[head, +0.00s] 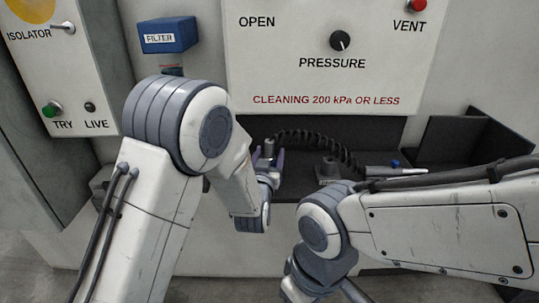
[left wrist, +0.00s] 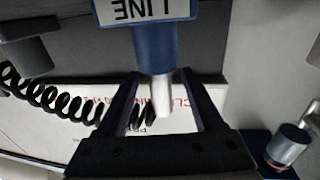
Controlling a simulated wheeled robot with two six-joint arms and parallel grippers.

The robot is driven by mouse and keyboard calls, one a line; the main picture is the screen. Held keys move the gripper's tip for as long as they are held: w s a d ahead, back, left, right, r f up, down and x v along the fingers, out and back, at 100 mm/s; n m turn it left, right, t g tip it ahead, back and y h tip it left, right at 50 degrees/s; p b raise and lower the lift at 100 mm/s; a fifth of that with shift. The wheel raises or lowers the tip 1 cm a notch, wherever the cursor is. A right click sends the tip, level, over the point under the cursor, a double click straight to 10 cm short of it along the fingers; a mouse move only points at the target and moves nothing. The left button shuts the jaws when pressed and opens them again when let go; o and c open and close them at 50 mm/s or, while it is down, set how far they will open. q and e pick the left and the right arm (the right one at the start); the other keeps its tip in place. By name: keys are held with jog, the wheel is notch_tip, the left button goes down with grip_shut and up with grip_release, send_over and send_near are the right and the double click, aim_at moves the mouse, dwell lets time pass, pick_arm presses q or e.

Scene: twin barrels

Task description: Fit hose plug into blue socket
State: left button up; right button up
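My left gripper (head: 268,163) is in front of the dark shelf, pointing at the wall unit; it also shows in the left wrist view (left wrist: 160,78). Its fingers are apart. A pale metal cylinder (left wrist: 162,98) shows between them with gaps on both sides. It extends from a blue body (left wrist: 152,45) labelled LINE, which reads upside down. I cannot tell whether this is the plug or the socket. The black coiled hose (head: 318,138) arches right from near the gripper; it also shows in the left wrist view (left wrist: 55,98). My right gripper's fingers are out of view below.
A blue FILTER box (head: 168,35) is on the wall, upper left. The pressure panel (head: 320,85) stands above the shelf (head: 300,188). A grey nozzle with a blue button (head: 394,170) lies right of the hose. My right arm crosses the right foreground.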

pick_arm(q)
jog(key=s, duration=0.2)
jog(key=s+b, duration=0.1)
jog(key=s, duration=0.2)
jog(key=s+a, duration=0.1)
jog(key=s, duration=0.1)
jog(key=shift+s, duration=0.35)
jog(key=s, duration=0.2)
jog(key=shift+s+a+p, duration=0.3)
jog(key=shift+s+p, duration=0.05)
jog(key=shift+p, duration=0.05)
